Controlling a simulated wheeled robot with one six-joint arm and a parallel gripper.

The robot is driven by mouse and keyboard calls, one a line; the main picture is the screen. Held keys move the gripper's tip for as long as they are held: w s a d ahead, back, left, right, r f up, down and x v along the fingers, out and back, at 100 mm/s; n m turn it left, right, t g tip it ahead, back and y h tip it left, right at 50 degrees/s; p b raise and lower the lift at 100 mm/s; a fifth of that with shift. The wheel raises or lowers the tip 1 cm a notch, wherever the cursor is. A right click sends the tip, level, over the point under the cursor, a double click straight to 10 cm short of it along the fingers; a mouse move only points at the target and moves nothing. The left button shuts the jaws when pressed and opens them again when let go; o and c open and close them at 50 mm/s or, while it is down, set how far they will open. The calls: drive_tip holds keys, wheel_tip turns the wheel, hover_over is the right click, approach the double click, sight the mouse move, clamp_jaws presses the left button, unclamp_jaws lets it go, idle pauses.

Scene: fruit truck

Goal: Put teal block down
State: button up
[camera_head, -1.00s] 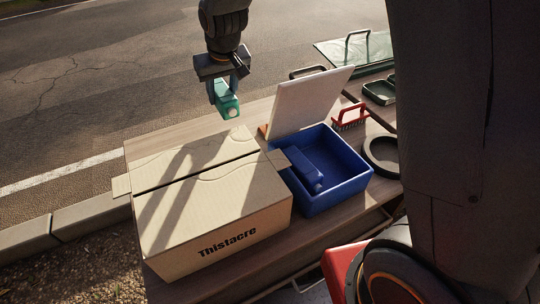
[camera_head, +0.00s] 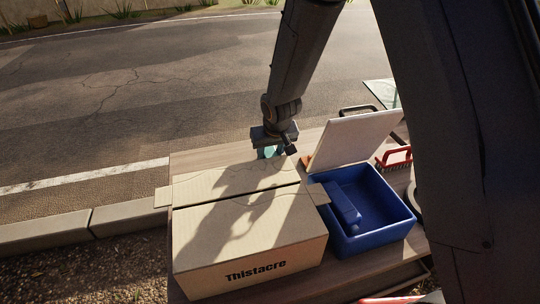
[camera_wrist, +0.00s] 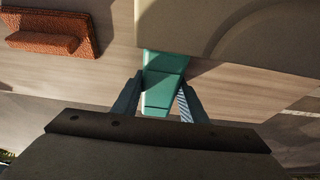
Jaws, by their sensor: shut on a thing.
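The teal block (camera_wrist: 163,85) is between the fingers of my gripper (camera_wrist: 158,100) in the wrist view, over the wooden tabletop. In the head view my gripper (camera_head: 271,150) is low behind the cardboard box, and only a little of the teal block (camera_head: 268,152) shows under it. My gripper is shut on the block. The block's far end is close to the box edge in the wrist view. I cannot tell whether the block touches the tabletop.
The closed cardboard box (camera_head: 250,247) marked Thistacre stands in front. A blue bin (camera_head: 385,232) holding a blue object stands right of it, with a pale upright board (camera_head: 352,138) behind. An orange-brown brush-like thing (camera_wrist: 55,33) lies nearby. Bare wooden tabletop (camera_head: 205,160) shows behind the box.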

drive_tip(key=shift+f, duration=0.25)
drive_tip(key=o, duration=1.3)
